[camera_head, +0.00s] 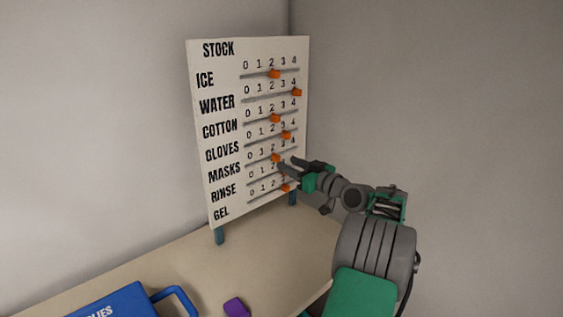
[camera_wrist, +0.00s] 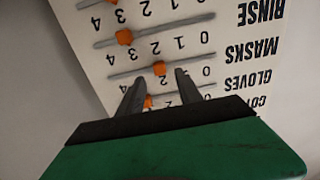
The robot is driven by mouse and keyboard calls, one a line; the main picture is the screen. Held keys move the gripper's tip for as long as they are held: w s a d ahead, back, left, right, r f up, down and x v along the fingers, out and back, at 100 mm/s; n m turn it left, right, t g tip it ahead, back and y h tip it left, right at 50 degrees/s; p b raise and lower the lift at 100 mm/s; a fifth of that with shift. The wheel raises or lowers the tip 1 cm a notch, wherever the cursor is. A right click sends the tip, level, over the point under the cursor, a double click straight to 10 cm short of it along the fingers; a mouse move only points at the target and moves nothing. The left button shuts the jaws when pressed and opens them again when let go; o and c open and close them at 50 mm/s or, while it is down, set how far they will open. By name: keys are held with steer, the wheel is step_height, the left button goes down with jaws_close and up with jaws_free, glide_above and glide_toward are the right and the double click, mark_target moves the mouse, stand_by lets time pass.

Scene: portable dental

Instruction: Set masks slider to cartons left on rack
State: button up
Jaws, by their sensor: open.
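The white STOCK board (camera_head: 225,125) stands on the table with labelled rows of orange sliders. The masks slider (camera_head: 275,157) sits at about 2. In the upside-down wrist view, the masks slider (camera_wrist: 160,68) appears between my fingertips, just beyond them. My gripper (camera_head: 287,163) is open at the board's lower right; its fingers (camera_wrist: 160,76) straddle that knob in the picture, but I cannot tell whether they touch it. The rinse slider (camera_wrist: 124,36) is near 3, largely hidden by my gripper in the head view. No rack or cartons are in view.
The gloves slider (camera_wrist: 148,102) at about 3 is partly behind a finger. The gel slider (camera_head: 286,187) is just below my gripper. A blue case (camera_head: 125,302) and a purple block (camera_head: 236,307) lie on the table (camera_head: 275,245). Grey walls stand behind the board.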

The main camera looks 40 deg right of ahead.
mark_target(279, 159)
steer(key=w, duration=0.4)
steer(key=shift+w, duration=0.3)
steer(key=shift+c, duration=0.4)
jaws_close()
stand_by(0.7)
